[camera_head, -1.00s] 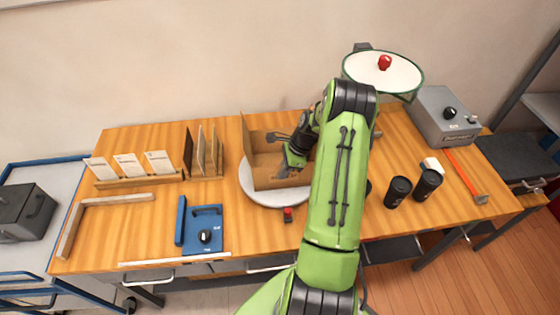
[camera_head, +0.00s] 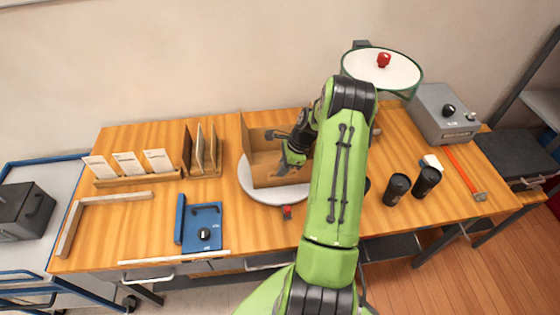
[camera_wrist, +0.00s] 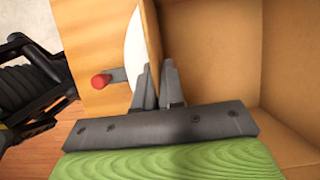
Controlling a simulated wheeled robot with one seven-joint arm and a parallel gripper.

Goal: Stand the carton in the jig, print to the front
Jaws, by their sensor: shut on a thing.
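The carton (camera_head: 262,147) is an open brown cardboard box on a white round turntable (camera_head: 250,192) at the middle of the bench. My gripper (camera_head: 284,168) reaches in from the right, and the arm hides the carton's right part. In the wrist view my gripper (camera_wrist: 160,88) is shut on one thin upright wall of the carton (camera_wrist: 152,35), a finger on each side. The carton's bare inside fills the right of that view. I see no print on it. A wooden L-shaped corner (camera_head: 72,221) lies at the bench's left; I cannot tell whether it is the jig.
A blue plate with a black knob (camera_head: 207,223) lies left of the turntable. A red knob (camera_head: 287,212) sits at the turntable's front. Card holders stand behind left.

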